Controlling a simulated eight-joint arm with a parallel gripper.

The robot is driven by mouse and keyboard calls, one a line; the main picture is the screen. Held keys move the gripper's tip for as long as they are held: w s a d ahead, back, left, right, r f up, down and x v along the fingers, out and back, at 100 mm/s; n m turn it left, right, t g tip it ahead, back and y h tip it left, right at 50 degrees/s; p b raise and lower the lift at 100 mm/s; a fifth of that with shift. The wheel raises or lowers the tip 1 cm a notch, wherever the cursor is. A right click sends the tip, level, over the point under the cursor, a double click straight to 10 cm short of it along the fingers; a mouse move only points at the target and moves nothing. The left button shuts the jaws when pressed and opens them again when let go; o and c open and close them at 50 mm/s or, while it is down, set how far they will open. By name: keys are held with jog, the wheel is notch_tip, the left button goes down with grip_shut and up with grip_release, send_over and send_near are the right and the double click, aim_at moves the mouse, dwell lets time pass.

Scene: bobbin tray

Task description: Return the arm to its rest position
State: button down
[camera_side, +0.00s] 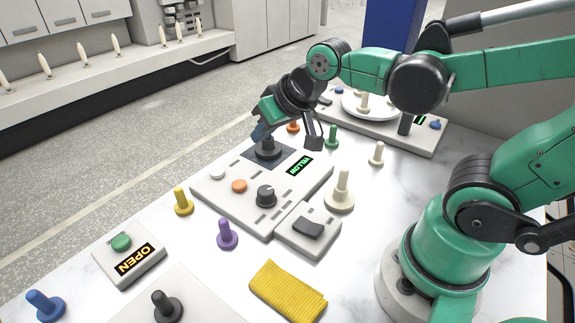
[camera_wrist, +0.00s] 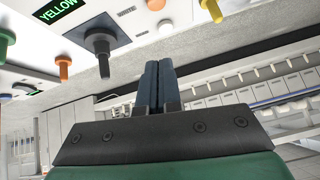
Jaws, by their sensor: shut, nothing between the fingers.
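My arm reaches from the right across the upper part of the side view. My gripper (camera_side: 260,134) hangs just above and to the left of the black peg (camera_side: 267,147) on the grey control panel (camera_side: 216,196). The wrist view shows its two dark fingers (camera_wrist: 159,68) together, with nothing between them. In that view the black peg (camera_wrist: 100,42) stands apart from the fingertips. The panel's display (camera_side: 299,165) reads YELLOW in green. Whether the fingers touch anything in the side view is hard to tell.
Yellow (camera_side: 183,202), purple (camera_side: 227,235), green (camera_side: 332,138) and cream (camera_side: 341,192) pegs stand around the panel. A box reading OPEN (camera_side: 130,259), a yellow cloth (camera_side: 288,291) and a switch box (camera_side: 308,231) lie nearer. A second panel (camera_side: 424,142) with a white plate (camera_side: 352,104) is behind.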

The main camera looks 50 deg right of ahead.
jog(key=shift+s+d+f+n+g, duration=0.15)
jog(key=shift+s+n, duration=0.35)
jog(key=shift+s, duration=0.5)
jog(key=shift+s+d+f+n+g, duration=0.15)
jog(key=shift+s+n, duration=0.35)
jog(key=shift+s, duration=0.5)
jog(key=shift+a, duration=0.1)
dwell(0.5)
